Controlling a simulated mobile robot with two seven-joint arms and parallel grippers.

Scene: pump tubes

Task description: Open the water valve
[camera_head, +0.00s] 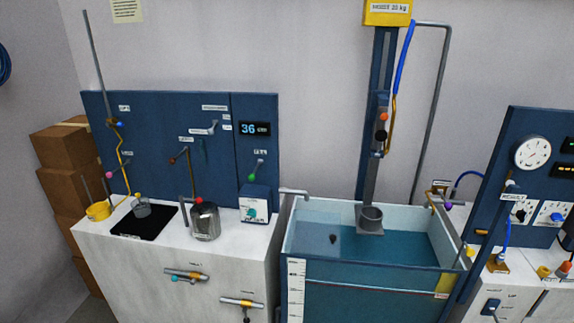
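No label clearly reading as water valve can be made out. Several valve-like parts show. A grey spout (293,192) reaches over the left edge of the water tank (296,262), which holds blue-green water. Neither of my grippers is in view.
A blue gauge panel (520,150) stands at the right. Cardboard boxes (62,150) are stacked at the left.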

